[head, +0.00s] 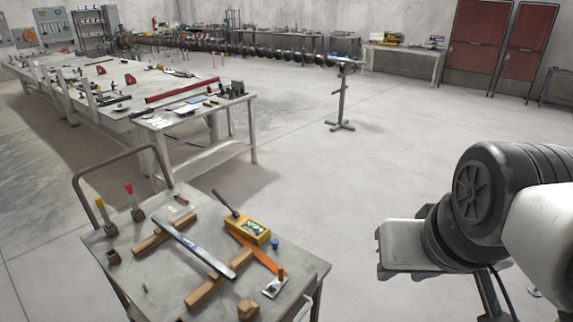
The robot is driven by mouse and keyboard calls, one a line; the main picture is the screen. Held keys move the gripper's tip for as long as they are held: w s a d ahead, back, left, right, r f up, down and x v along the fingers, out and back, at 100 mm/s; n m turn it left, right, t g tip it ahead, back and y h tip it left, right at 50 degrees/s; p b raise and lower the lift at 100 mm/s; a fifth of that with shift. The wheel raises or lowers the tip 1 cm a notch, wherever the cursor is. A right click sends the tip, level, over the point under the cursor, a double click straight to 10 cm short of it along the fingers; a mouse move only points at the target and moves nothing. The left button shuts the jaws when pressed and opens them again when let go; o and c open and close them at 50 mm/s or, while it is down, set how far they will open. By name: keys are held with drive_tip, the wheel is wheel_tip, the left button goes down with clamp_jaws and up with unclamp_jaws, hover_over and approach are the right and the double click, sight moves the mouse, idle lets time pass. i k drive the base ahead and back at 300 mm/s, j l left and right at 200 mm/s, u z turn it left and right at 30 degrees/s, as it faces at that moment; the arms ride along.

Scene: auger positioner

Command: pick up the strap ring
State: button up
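A metal cart (190,290) stands at the front left. An orange strap (258,255) lies on its top, running from beside a yellow box (248,231) toward the right edge. A small pale metal piece with an upright orange part (275,285) sits at the strap's near end. I cannot make out a clear ring shape; the strap ring may be this piece, but it is too small to tell. My arm shows at the right edge, well to the right of the cart. My gripper's fingers are not in view.
On the cart, a long metal bar (195,248) lies across two wooden blocks (165,234), with brushes and small blocks around it. A bent handle rail (122,155) rises at its left. A long workbench (150,100) stands behind. Open floor (330,200) lies right of the cart.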

sight(278, 282)
drive_tip(key=i+l+u, duration=0.15)
drive_tip(key=u, duration=0.25)
drive_tip(key=i+l+u, duration=0.1)
drive_tip(key=u, duration=0.3)
drive_tip(key=l+u, duration=0.4)
drive_tip(key=i+l+u, duration=0.2)
drive_tip(key=l+u, duration=0.15)
drive_tip(key=i+l+u, duration=0.1)
drive_tip(key=l+u, duration=0.25)
